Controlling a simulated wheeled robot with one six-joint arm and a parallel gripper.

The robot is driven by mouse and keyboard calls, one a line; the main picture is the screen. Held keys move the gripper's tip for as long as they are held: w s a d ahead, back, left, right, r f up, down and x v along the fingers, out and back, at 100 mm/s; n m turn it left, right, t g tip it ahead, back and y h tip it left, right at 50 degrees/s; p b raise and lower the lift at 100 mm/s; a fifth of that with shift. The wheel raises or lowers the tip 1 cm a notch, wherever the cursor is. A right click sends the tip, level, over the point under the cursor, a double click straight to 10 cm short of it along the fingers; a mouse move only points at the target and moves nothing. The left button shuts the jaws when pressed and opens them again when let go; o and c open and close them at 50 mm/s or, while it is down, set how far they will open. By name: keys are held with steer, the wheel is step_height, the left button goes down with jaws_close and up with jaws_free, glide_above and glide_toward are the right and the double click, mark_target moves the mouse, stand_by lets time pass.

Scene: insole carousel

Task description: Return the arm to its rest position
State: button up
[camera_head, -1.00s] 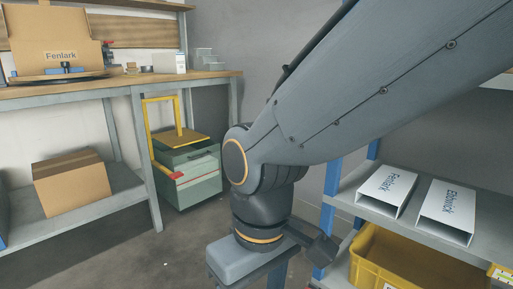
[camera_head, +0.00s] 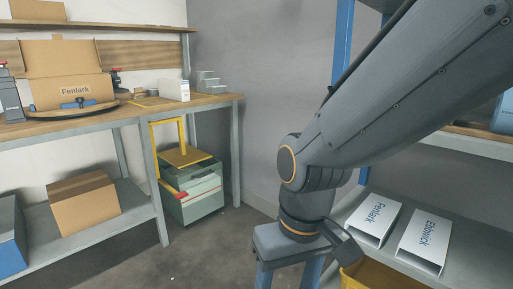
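My arm reaches in from the upper right and bends down at the wrist. The end of it, where my gripper (camera_head: 292,246) is, stands in front of the grey wall, left of the shelf rack (camera_head: 466,236). A pale grey block and a dark part show below the wrist. The lower end runs toward the bottom edge, and I cannot make out the fingertips or anything held.
A workbench (camera_head: 205,102) at left bears an open Fenlark carton (camera_head: 75,92) on a round stand. A closed carton (camera_head: 85,204) lies on its lower shelf. A green cabinet (camera_head: 198,195) stands beside it. White Fenlark (camera_head: 374,219) and Eldwick (camera_head: 425,240) boxes lie on the rack.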

steer(key=s+d+r+m+p, duration=0.1)
steer(key=d+r+m+p, duration=0.1)
steer(key=d+r+p, duration=0.5)
steer(key=s+d+r+m+h+p, duration=0.1)
steer(key=d+r+m+p, duration=0.1)
steer(key=d+r+p, duration=0.5)
steer(key=shift+d+r+p, duration=0.15)
steer(key=shift+r+p, duration=1.9)
steer(key=shift+p, duration=2.25)
steer(key=shift+s, duration=0.1)
